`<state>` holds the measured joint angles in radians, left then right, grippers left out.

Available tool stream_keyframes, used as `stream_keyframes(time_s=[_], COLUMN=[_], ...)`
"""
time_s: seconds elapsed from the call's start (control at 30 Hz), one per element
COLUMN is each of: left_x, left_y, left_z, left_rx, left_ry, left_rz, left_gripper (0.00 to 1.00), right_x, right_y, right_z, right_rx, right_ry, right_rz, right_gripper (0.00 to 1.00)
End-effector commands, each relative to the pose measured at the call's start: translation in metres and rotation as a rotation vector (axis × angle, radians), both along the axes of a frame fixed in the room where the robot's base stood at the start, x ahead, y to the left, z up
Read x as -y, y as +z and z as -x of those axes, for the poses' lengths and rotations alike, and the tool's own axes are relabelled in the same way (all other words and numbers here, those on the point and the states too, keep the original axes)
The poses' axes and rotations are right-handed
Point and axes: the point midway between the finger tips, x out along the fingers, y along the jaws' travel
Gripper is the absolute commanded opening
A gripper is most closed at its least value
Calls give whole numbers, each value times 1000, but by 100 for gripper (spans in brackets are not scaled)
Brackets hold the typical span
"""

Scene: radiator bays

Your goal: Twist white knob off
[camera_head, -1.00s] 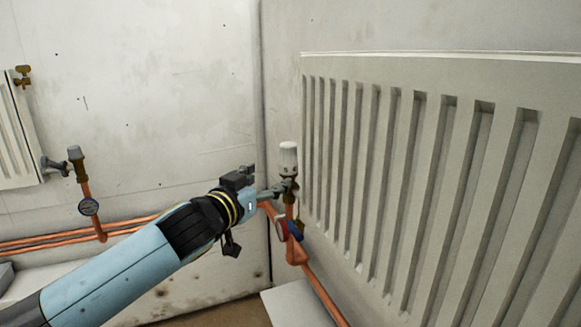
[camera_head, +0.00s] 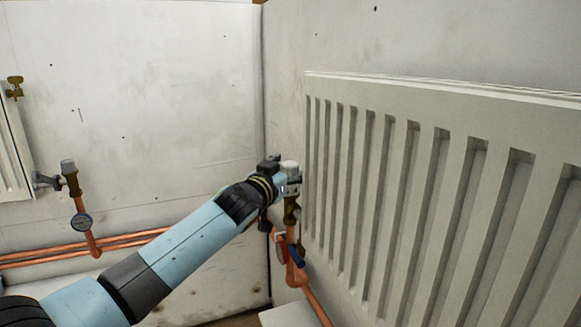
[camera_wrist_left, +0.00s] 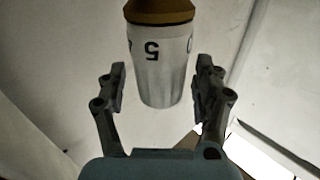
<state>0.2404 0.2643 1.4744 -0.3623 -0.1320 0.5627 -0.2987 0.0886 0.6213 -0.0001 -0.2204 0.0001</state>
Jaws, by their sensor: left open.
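The white knob (camera_head: 290,167) sits on top of the brass valve (camera_head: 291,212) at the left end of the large radiator. In the left wrist view the knob (camera_wrist_left: 160,65) shows with a printed 5, its brass collar (camera_wrist_left: 158,11) at the top of the picture. My left gripper (camera_head: 290,186) is at the knob in the head view, and its fingers hide part of it. In the wrist view the left gripper (camera_wrist_left: 162,85) is open, one finger on each side of the knob, with a gap on both sides. My right gripper is not in view.
The large white radiator (camera_head: 430,170) fills the right side. A second valve with a grey cap (camera_head: 68,166) stands at left. The wall between is free.

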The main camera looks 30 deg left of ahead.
Motion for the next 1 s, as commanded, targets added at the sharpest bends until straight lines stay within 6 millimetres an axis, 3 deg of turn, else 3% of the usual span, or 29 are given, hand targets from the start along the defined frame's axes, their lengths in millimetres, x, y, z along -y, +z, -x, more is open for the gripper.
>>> stream_keyframes(time_s=[0.27, 0.77, 1.0], left_x=[0, 0, 0], left_y=[0, 0, 0], left_z=[-1, -1, -1], left_rx=[0, 0, 0], left_ry=[0, 0, 0], left_rz=[0, 0, 1], left_gripper=[67, 1, 0], right_x=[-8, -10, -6], right_y=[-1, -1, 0], right_z=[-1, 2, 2], right_rx=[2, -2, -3], right_ry=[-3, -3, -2], right_rz=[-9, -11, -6], right_gripper=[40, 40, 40])
